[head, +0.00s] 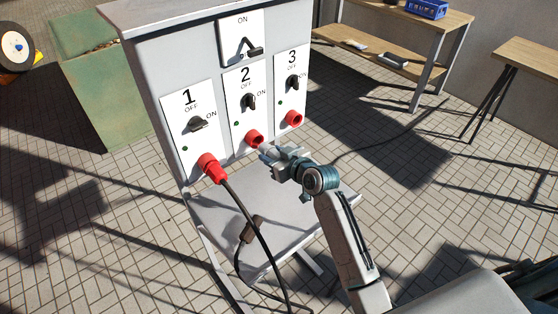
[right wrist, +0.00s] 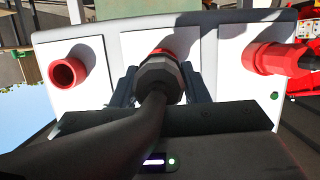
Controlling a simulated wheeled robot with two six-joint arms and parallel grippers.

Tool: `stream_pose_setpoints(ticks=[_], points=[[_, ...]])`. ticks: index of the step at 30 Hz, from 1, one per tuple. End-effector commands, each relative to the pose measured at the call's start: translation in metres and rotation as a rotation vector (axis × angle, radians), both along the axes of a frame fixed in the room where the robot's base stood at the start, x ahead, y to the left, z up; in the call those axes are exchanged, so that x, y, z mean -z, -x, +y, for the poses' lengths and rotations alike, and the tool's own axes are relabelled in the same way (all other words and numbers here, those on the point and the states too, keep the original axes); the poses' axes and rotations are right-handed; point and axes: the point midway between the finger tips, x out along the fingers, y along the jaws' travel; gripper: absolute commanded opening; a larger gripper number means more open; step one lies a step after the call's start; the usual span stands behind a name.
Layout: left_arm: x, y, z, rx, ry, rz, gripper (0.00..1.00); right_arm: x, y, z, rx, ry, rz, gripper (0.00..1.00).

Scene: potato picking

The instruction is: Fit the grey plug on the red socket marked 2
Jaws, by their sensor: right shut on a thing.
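The red socket marked 2 (head: 253,136) is in the middle of the grey panel's lower row. My right gripper (head: 273,155) is just in front of it, shut on the grey plug (right wrist: 160,78). In the right wrist view the plug is between the fingers, its thick black cable (right wrist: 150,108) running back toward the camera. A bit of red from the socket (right wrist: 158,52) shows behind the plug, which hides most of it. The plug lines up roughly with the socket; I cannot tell whether they touch. My left gripper is not in view.
A red plug (head: 211,167) with a black cable is in socket 1. Socket 3 (head: 293,119) is empty. A grey shelf (head: 240,215) juts out below the sockets. A green box (head: 105,95) stands left, wooden tables (head: 445,25) at the back right.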

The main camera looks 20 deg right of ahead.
Motion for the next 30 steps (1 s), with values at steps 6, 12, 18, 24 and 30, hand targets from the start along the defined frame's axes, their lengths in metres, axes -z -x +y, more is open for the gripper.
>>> stream_pose_setpoints(ticks=[6,12,18,24,30], points=[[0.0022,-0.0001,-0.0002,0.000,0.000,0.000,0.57,-0.0006,-0.0100,0.0038,0.000,0.000,-0.001,0.15],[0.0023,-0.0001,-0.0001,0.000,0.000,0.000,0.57,-0.0009,-0.0117,0.0043,0.000,0.001,-0.001,0.15],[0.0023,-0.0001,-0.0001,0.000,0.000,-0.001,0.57,-0.0010,-0.0115,0.0044,0.000,0.001,-0.001,0.15],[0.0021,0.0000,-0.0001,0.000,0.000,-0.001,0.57,-0.0010,-0.0114,0.0043,0.000,0.001,-0.001,0.15],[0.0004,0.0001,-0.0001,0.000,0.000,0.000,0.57,-0.0013,-0.0112,0.0045,0.000,0.000,-0.001,0.15]])
